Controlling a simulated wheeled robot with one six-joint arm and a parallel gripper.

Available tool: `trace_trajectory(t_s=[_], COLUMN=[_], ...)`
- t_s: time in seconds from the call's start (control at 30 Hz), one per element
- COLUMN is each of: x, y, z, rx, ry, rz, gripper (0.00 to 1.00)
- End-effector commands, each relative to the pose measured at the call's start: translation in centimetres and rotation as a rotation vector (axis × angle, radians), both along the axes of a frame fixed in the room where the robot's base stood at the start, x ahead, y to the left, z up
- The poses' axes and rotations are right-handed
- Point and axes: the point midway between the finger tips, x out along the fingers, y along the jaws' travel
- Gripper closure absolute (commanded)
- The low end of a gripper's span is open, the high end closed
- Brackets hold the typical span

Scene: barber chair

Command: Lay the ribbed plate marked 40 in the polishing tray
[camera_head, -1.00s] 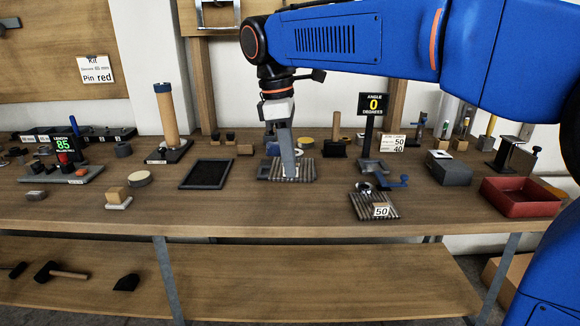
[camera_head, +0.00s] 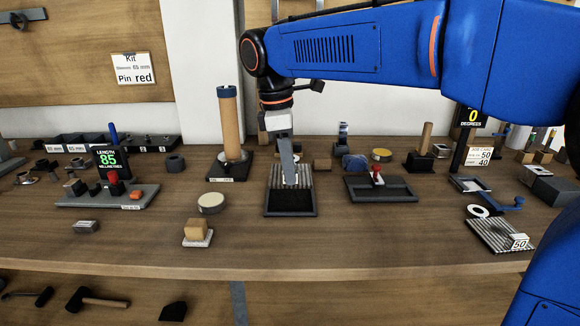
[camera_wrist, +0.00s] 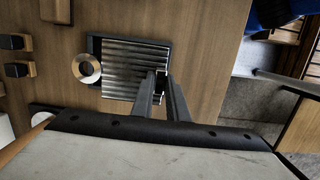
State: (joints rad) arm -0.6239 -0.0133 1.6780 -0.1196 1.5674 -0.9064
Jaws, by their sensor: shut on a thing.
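The ribbed metal plate (camera_head: 290,176) is held by my gripper (camera_head: 290,183) over the far part of the black polishing tray (camera_head: 290,203). The tray's near part shows bare. In the wrist view the plate (camera_wrist: 130,62) covers most of the tray, whose dark rim (camera_wrist: 94,44) shows at the left and top. No number shows on this plate. I cannot tell whether it touches the tray.
Another ribbed plate (camera_head: 497,235), marked 50, lies at the right. A dark stand with a red knob (camera_head: 377,180) is right of the tray. A tall tan cylinder (camera_head: 230,125), a pale disc (camera_head: 211,203) and a wooden block (camera_head: 197,230) stand left. Bare bench lies in front.

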Motion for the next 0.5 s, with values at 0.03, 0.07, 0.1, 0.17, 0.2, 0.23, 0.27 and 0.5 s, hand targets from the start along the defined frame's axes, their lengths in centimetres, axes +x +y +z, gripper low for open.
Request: trace_trajectory(t_s=[0.03,0.07,0.1,0.17,0.2,0.23,0.27,0.5], x=[0.0,0.0,0.0,0.0,0.0,0.0,0.0,0.0], y=[0.0,0.0,0.0,0.0,0.0,0.0,0.0,0.0], z=[-0.1,-0.2,-0.3,-0.6,-0.8,-0.9,-1.1,-2.5], rx=[0.000,0.000,0.000,-0.001,-0.001,-0.001,-0.001,-0.001], ry=[0.000,0.000,0.000,0.001,0.001,0.001,0.001,0.001], rz=[0.000,0.000,0.000,0.000,0.000,0.000,0.000,0.000], gripper=[1.00,1.00,1.00,1.00,1.00,1.00,1.00,1.00])
